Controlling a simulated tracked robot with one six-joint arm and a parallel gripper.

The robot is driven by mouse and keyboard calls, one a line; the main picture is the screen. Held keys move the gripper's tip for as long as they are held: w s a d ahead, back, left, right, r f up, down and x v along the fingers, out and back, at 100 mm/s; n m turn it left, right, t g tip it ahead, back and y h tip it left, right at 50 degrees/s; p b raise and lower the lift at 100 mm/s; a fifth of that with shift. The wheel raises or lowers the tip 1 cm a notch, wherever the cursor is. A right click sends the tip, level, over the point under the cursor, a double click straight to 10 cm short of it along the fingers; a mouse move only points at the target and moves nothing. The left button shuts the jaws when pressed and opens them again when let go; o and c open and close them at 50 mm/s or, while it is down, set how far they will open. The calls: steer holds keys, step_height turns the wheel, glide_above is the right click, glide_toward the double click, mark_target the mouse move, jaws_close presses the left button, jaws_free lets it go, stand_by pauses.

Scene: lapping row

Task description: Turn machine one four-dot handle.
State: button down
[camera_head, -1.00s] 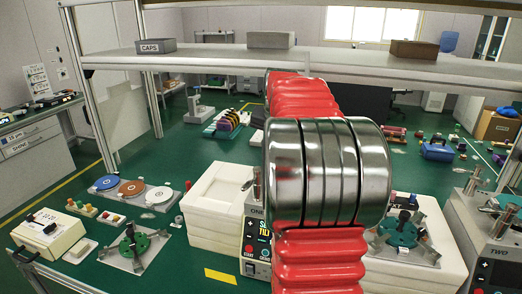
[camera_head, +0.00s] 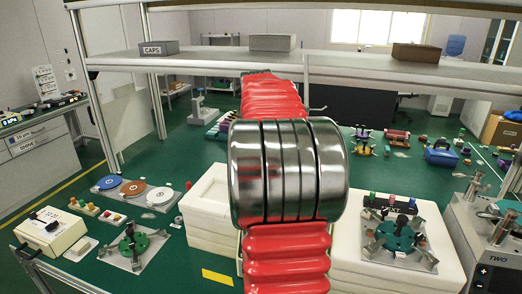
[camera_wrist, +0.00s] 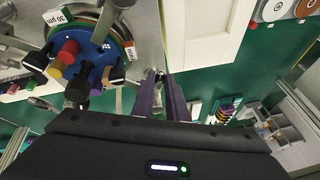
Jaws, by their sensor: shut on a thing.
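In the wrist view my gripper (camera_wrist: 160,84) has its two purple fingers close together, shut on a small dark metallic piece at the tips, apparently a handle. The piece is mostly hidden by the fingers, and I cannot make out four dots on it. Left of the fingers is a round machine head with a blue disc (camera_wrist: 97,50), carrying black knobs (camera_wrist: 77,93), a red cylinder (camera_wrist: 68,50) and a "30 µm" tag. In the head view my red arm with metal bands hides machine one and my gripper.
In the head view machine two (camera_head: 490,250) stands at the right edge. A white block (camera_head: 345,268) bears a green fixture (camera_head: 397,234). Another white block (camera_head: 205,218) is left of my arm. A shelf (camera_head: 215,62) with boxes crosses above. Coloured discs (camera_head: 133,188) lie at left.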

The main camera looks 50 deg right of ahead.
steer(key=shift+d+r, duration=0.1)
steer(key=c, duration=1.7)
jaws_free()
steer(key=shift+w, duration=0.1)
steer(key=shift+c, duration=0.2)
steer(key=v, duration=1.3)
steer(key=shift+r, duration=0.25)
